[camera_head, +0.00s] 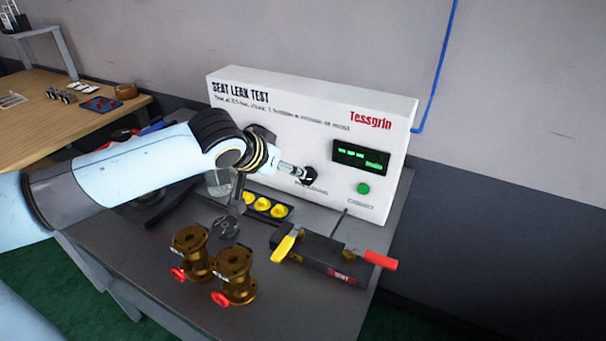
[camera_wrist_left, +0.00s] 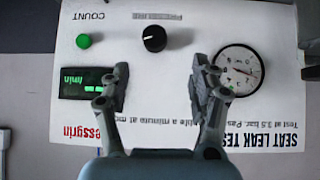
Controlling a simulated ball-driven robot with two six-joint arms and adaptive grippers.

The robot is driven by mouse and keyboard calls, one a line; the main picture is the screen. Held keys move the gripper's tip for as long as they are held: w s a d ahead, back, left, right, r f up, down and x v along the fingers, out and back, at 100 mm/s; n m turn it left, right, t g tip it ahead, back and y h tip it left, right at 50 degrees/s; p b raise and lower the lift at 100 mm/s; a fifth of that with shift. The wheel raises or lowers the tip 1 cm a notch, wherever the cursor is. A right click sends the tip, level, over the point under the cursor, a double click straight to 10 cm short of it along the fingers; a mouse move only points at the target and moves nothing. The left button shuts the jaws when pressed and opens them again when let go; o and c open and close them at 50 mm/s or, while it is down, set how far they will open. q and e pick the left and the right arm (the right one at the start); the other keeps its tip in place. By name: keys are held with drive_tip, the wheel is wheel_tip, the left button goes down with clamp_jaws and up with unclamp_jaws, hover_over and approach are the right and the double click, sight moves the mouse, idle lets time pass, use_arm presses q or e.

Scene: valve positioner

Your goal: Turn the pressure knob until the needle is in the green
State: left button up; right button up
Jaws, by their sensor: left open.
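The black pressure knob (camera_head: 309,177) is on the front of the white seat leak test panel (camera_head: 290,110). In the left wrist view the knob (camera_wrist_left: 154,38) appears beyond the fingertips, and the panel is upside down. My left gripper (camera_wrist_left: 160,78) is open and empty, its two fingers apart in front of the panel. In the head view the left gripper (camera_head: 292,169) is just left of the knob; contact cannot be told. The round gauge (camera_wrist_left: 240,70) is partly behind one finger; its needle is too small to read against any green band. My right gripper is not in view.
A green button (camera_head: 363,188) and a lit display (camera_head: 361,158) are right of the knob. Below stand brass valves (camera_head: 234,274), a clamp fixture (camera_head: 330,258) with red and yellow handles, and a tray of yellow parts (camera_head: 262,205). The bench's front right is clear.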

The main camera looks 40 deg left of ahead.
sight(306, 178)
use_arm(q)
drive_tip(key=w+f+n+b, duration=0.1)
drive_tip(key=w+f, duration=0.6)
drive_tip(key=shift+w+a+f, duration=0.25)
drive_tip(key=shift+a+f, duration=0.05)
drive_tip(key=shift+a, duration=0.15)
drive_tip(key=c, duration=1.1)
drive_tip(key=shift+c, duration=0.2)
